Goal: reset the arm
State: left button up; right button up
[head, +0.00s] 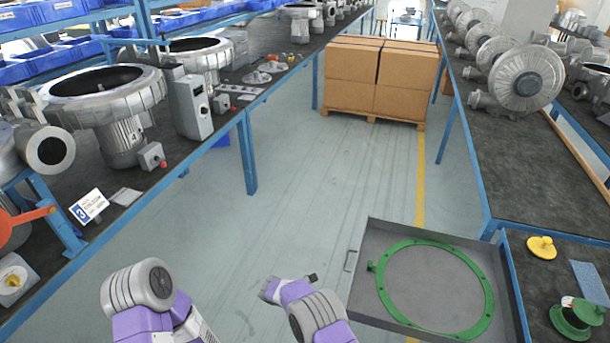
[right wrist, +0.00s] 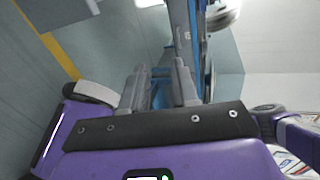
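Both of my purple and grey arms reach in from the bottom edge of the head view, over the open floor. My left arm (head: 150,300) shows only upper links, and its gripper is out of the picture. My right arm (head: 315,315) is bent, just left of the grey drawer. In the right wrist view, my right gripper (right wrist: 158,92) has its two grey fingers apart with nothing between them. Blue bench framing shows behind the gap.
The open grey drawer (head: 376,238) holds a green ring (head: 484,315), close to my right arm. Benches with blowers (head: 525,78) and pump housings (head: 105,90) line both sides. Cardboard boxes (head: 350,64) stand on a pallet behind. The aisle floor (head: 290,190) is clear.

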jog(key=s+d+f+m+g+y+b, duration=0.1)
jog(key=s+d+f+m+y, duration=0.1)
jog(key=s+f+m+y, duration=0.3)
jog(key=s+d+f+m+g+y, duration=0.1)
jog(key=f+m+y, duration=0.2)
jog(key=f, duration=0.4)
pick_arm(q)
jog(key=f+b, duration=0.1)
jog(key=w+f+b, duration=0.1)
jog(key=f, duration=0.1)
jog(key=shift+w+d+f, duration=0.1)
jog(key=shift+f, duration=0.1)
pick_arm(e)
jog(key=s+a+m+t+y, duration=0.1)
jog(key=s+m+t+y, duration=0.2)
jog(key=m, duration=1)
jog(key=s+a+m+t+y, duration=0.1)
jog(key=s+m+t+y, duration=0.3)
jog(key=m, duration=0.9)
jog(key=s+f+y, duration=0.1)
jog(key=s+y, duration=0.1)
jog(key=y, duration=0.1)
jog(key=shift+s+t, duration=0.3)
jog(key=shift+a, duration=0.15)
